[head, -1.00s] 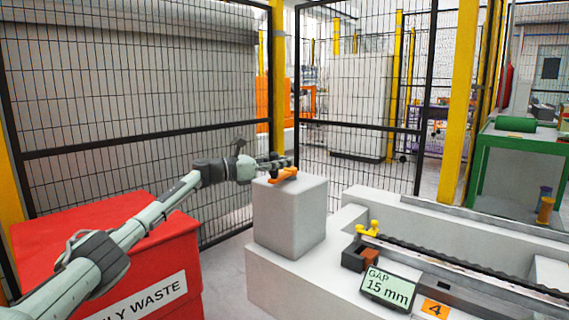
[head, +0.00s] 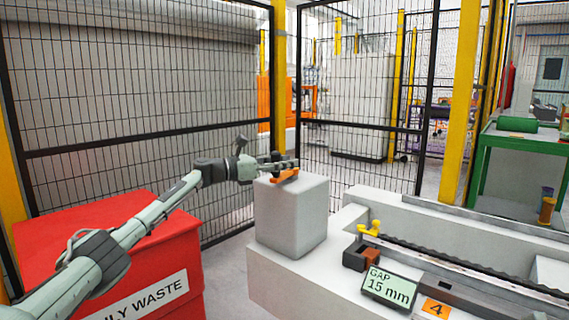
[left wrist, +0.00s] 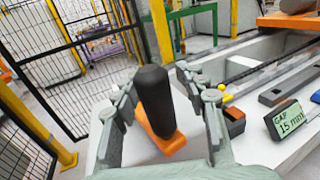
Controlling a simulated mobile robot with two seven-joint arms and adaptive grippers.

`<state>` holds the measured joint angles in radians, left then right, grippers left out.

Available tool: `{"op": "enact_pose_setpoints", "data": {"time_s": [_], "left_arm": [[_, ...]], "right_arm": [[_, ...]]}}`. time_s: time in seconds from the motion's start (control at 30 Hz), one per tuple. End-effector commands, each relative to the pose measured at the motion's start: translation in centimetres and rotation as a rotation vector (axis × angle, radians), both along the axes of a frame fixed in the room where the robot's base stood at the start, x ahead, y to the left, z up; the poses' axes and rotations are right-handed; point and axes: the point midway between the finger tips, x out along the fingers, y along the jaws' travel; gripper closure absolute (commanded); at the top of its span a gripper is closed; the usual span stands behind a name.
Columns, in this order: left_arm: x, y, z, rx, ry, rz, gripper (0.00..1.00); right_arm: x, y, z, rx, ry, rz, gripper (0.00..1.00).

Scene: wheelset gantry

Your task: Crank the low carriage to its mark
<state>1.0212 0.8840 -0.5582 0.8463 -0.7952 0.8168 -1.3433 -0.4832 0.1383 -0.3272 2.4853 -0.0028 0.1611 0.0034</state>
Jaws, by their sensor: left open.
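An orange crank (head: 287,176) with an upright black handle lies on top of a pale grey block (head: 290,222). The left wrist view shows the black handle (left wrist: 154,95) and the orange crank arm (left wrist: 165,142) below it. My left gripper (head: 284,164) is open, with one finger on each side of the handle; I cannot tell whether either touches it. A display (head: 390,289) reads "GAP 15 mm", and also shows in the left wrist view (left wrist: 288,120). I cannot surely pick out the low carriage. My right gripper is not in view.
A red waste bin (head: 165,245) stands below my left arm. A pale bed (head: 300,290) with a dark toothed rail (head: 470,262), a yellow knob (head: 374,229) and a "4" plate (head: 436,308) runs right. Mesh fencing (head: 130,110) stands close behind the block.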

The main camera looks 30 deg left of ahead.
Motion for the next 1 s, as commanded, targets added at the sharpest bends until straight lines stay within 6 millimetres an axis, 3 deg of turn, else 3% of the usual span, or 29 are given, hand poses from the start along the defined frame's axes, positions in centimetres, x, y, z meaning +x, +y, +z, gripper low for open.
{"op": "enact_pose_setpoints", "data": {"time_s": [0.23,0.7,1.0], "left_arm": [[-0.7,0.5,0.0,-0.001,-0.001,0.002,0.58],[-8.7,5.2,0.0,0.003,0.003,0.002,0.58],[-10.5,6.2,0.1,-0.001,-0.001,0.001,0.58]], "right_arm": [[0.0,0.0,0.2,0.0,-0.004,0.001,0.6],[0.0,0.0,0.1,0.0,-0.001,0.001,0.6],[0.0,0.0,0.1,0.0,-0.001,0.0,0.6]]}}
